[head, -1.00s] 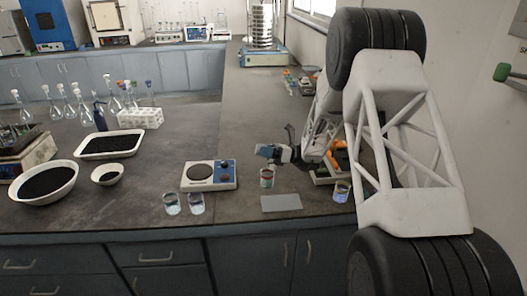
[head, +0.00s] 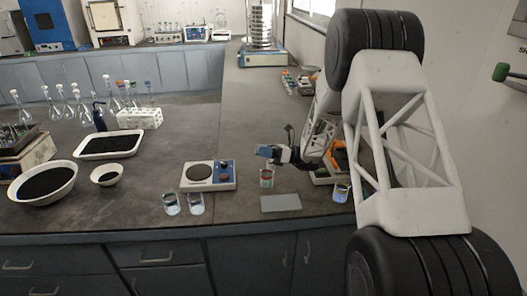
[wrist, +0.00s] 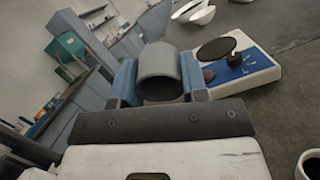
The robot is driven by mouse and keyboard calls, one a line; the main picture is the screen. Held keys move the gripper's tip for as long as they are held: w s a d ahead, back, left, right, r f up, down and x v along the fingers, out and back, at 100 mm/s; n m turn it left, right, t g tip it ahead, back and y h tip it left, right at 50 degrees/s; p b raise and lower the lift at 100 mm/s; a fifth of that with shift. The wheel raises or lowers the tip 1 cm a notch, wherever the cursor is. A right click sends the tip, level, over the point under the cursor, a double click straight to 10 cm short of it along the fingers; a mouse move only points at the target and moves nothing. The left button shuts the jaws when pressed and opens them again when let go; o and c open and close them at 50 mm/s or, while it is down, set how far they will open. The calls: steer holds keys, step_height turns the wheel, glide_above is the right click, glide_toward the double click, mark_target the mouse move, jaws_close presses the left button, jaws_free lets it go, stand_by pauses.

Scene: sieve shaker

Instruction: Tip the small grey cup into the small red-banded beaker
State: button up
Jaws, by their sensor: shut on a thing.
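The small grey cup (wrist: 158,62) is between the blue fingers of my gripper (wrist: 159,84) in the wrist view, and the gripper is shut on it. The cup's dark open end faces the wrist camera; its contents cannot be made out. In the head view my gripper (head: 268,152) is just above and behind the small red-banded beaker (head: 267,180), apart from it. The beaker stands upright on the bench. The cup is too small and covered in the head view to judge its tilt. The beaker is not seen in the wrist view.
A blue-and-white hotplate (head: 209,175) stands left of the beaker. A grey plate (head: 281,203) lies before the red-banded beaker. A blue-banded beaker (head: 341,193) stands to the right, near my arm.

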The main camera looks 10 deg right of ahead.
steer(key=shift+a+r+h, duration=0.1)
steer(key=shift+r+h, duration=0.1)
steer(key=shift+h, duration=0.6)
steer(key=shift+a+h, duration=0.2)
steer(key=shift+h, duration=0.9)
steer(key=shift+r, duration=0.1)
steer(key=h, duration=0.3)
steer(key=shift+a+r, duration=0.25)
steer(key=shift+r, duration=0.05)
steer(key=shift+r+h, duration=0.1)
steer(key=shift+h, duration=0.7)
steer(key=shift+a+r+h, duration=0.2)
steer(key=shift+r+h, duration=0.05)
steer(key=shift+h, duration=0.85)
steer(key=shift+r+h, duration=0.1)
steer(key=shift+h, duration=1.1)
